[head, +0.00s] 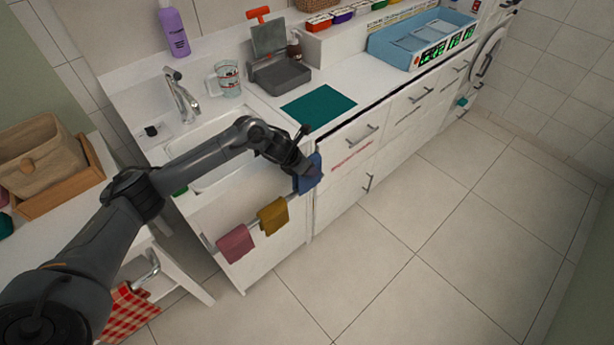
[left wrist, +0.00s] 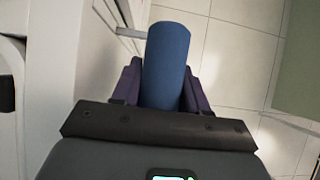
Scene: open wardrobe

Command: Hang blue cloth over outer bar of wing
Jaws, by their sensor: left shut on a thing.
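The blue cloth (head: 309,179) is at the right end of a light rail (head: 291,195) on the front of the white sink cabinet. My left gripper (head: 302,170) is shut on the cloth from above. In the left wrist view the cloth (left wrist: 166,60) stands between the two fingers of my left gripper (left wrist: 160,85), with a pale bar (left wrist: 131,32) just left of it. I cannot tell whether the cloth touches the rail or drapes over it. A pink cloth (head: 235,244) and a mustard cloth (head: 273,215) hang on the same rail. My right gripper is not in view.
The sink (head: 210,170) lies behind the rail under my left arm. A drawer cabinet (head: 360,135) stands right of the cloth, with a teal mat (head: 318,107) on top. A red checked cloth (head: 128,308) hangs at lower left. The tiled floor (head: 400,270) in front is clear.

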